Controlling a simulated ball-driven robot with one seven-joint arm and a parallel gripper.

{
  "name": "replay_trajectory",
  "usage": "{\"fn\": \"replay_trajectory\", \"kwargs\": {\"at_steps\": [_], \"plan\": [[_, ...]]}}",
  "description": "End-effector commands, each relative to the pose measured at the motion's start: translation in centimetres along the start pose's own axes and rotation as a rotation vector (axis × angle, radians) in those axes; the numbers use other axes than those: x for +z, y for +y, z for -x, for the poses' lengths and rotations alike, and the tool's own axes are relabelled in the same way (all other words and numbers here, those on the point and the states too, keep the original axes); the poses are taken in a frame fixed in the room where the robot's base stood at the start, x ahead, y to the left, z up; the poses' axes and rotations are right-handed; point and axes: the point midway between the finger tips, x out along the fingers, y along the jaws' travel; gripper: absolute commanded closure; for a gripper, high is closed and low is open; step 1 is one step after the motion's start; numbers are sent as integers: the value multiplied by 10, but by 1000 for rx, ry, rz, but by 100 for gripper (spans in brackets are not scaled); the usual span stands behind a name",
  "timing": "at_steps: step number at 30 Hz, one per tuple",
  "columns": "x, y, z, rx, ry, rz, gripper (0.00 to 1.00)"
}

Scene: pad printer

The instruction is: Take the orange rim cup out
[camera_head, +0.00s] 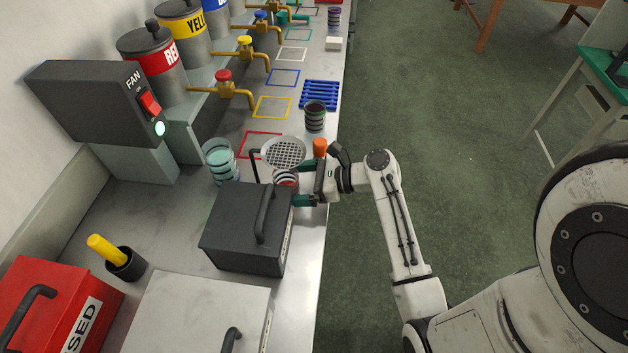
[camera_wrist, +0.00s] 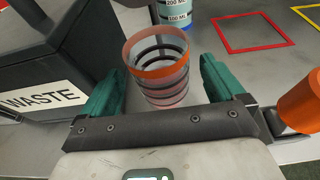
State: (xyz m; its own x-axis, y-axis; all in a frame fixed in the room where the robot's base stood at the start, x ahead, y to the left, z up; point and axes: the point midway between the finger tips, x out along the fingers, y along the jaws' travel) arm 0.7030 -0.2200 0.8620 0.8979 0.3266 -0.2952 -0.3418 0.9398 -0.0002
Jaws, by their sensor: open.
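The orange rim cup (camera_wrist: 158,65) is see-through with dark bands and a broad orange band. In the wrist view it stands upright between the green fingers of my gripper (camera_wrist: 157,72). The fingers are open, with a visible gap on each side of the cup. In the head view the cup (camera_head: 286,178) shows only in part, below a round mesh disc and beside my gripper (camera_head: 302,190). Whether anything lies in the cup is unclear.
A dark waste box (camera_head: 245,232) stands close by the cup. The mesh disc (camera_head: 284,152), a teal-filled beaker (camera_head: 221,160) and an orange knob (camera_head: 320,148) are near. A dark-banded cup (camera_head: 315,117) stands farther back.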

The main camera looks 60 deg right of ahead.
Motion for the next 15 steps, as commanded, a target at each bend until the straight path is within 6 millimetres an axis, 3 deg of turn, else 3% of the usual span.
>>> {"fn": "replay_trajectory", "kwargs": {"at_steps": [6,15], "plan": [[0,0,-23,0,0,-1,4],[0,0,-28,0,1,0,4]]}}
